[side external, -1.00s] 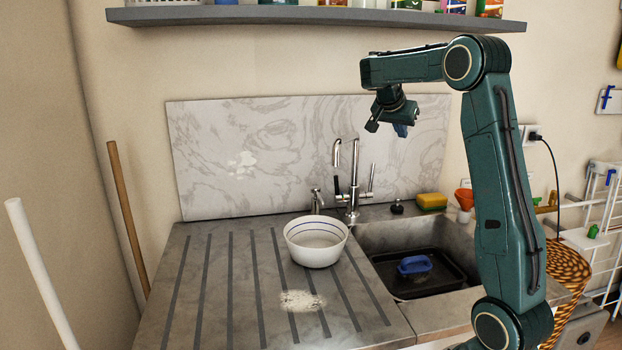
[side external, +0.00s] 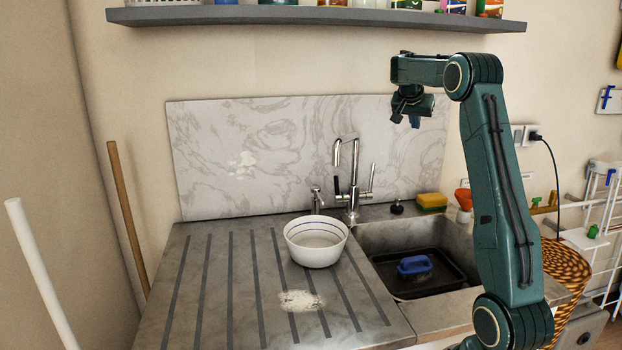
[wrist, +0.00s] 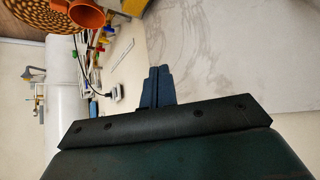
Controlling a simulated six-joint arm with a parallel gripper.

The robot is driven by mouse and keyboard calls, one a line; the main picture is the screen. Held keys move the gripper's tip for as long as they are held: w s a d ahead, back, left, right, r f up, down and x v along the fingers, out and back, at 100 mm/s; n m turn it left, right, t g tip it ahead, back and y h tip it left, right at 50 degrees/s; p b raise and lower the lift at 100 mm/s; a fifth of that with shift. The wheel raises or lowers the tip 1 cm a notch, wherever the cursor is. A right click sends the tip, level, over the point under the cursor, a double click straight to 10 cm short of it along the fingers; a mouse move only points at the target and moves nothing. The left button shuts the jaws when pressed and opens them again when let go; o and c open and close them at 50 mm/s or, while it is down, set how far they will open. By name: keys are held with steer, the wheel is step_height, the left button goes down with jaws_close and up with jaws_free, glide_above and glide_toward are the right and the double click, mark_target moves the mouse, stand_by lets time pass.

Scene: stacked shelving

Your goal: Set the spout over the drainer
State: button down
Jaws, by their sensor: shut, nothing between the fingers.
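The chrome tap's spout (side external: 345,141) is an upturned hook behind the worktop, where the drainer and sink meet. Its short outlet end hangs left of its upright stem; its exact overhang is hard to judge. The ribbed grey drainer (side external: 218,290) fills the left of the worktop. My gripper (side external: 415,123) is up in the air, right of the spout and higher than it, in front of the wall. Its blue fingers also show in the wrist view (wrist: 158,72), pressed together, shut and empty. The spout is not in the wrist view.
A white bowl (side external: 316,253) stands on the drainer's right side, in front of the tap. The sink (side external: 440,245) holds a dark tray with a blue-handled brush (side external: 414,265). A sponge (side external: 431,201) and an orange funnel (side external: 464,198) stand behind it. A shelf (side external: 320,16) runs overhead.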

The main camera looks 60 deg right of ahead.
steer(key=v, duration=1)
steer(key=w+a+n+t+y, duration=0.25)
steer(key=a+n, duration=0.35)
steer(key=a, duration=1)
steer(key=s+a+f+n+t+y, duration=0.1)
steer(key=s+a+f+n, duration=0.2)
steer(key=a, duration=0.5)
steer(key=s+a+f+n+t+y, duration=0.1)
steer(key=s+a+f+n, duration=0.1)
steer(key=a, duration=0.6)
steer(key=s+a+f+n+t+y, duration=0.1)
steer(key=s+a+f+n+y, duration=0.1)
steer(key=a, duration=0.5)
steer(key=shift+s+a+f+n, duration=0.4)
steer(key=shift+s+f+n, duration=0.4)
steer(key=shift+s+f, duration=0.4)
steer(key=shift+w, duration=0.1)
